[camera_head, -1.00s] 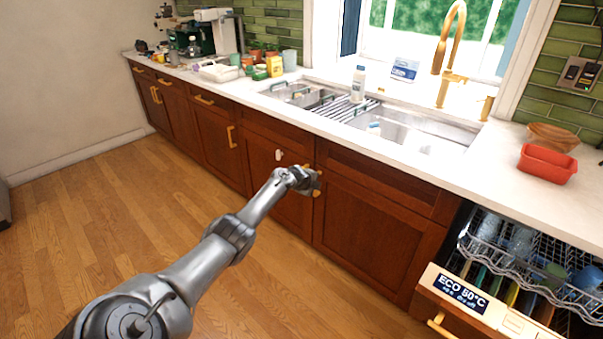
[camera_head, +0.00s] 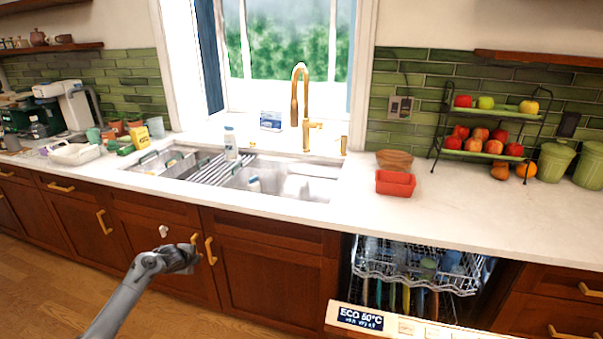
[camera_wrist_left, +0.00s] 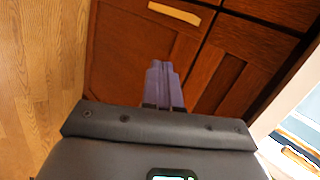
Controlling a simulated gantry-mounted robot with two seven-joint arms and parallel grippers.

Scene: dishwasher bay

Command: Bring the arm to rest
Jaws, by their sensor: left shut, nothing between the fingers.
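My left arm comes in from the lower left in the head view. Its gripper (camera_head: 194,252) is in front of the wooden cabinet doors under the sink, near a gold handle (camera_head: 210,250); I cannot tell whether it touches. In the left wrist view the two purple-grey fingers (camera_wrist_left: 160,72) are together, with nothing between them, in front of a brown cabinet door (camera_wrist_left: 130,45). My right gripper is not in view.
The dishwasher door (camera_head: 400,325) is open at the lower right, with a loaded rack (camera_head: 420,275) above it. The counter (camera_head: 330,215) holds a red tub (camera_head: 395,183) and a fruit stand (camera_head: 487,135). Wooden floor (camera_head: 40,290) is clear at the lower left.

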